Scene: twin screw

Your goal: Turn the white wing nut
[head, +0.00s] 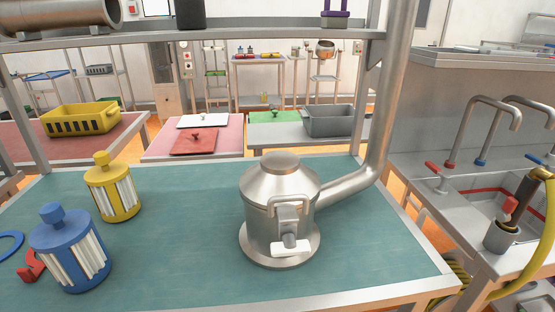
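The white wing nut (290,248) is on the front of a metal housing (262,232), low on its clamp bracket (289,218). It looks like a white bar lying roughly level, tilted slightly. The housing is a steel canister with a domed lid (280,180) and a wide round base, standing on the green tabletop (180,255). A thick steel pipe (372,160) joins its right side and rises. My gripper does not show in the head view.
A blue-capped filter (70,250) and a yellow-capped filter (113,190) stand at the left. A red part (32,265) and a blue ring (9,245) lie at the left edge. The tabletop before the housing is clear. A sink (490,205) is at right.

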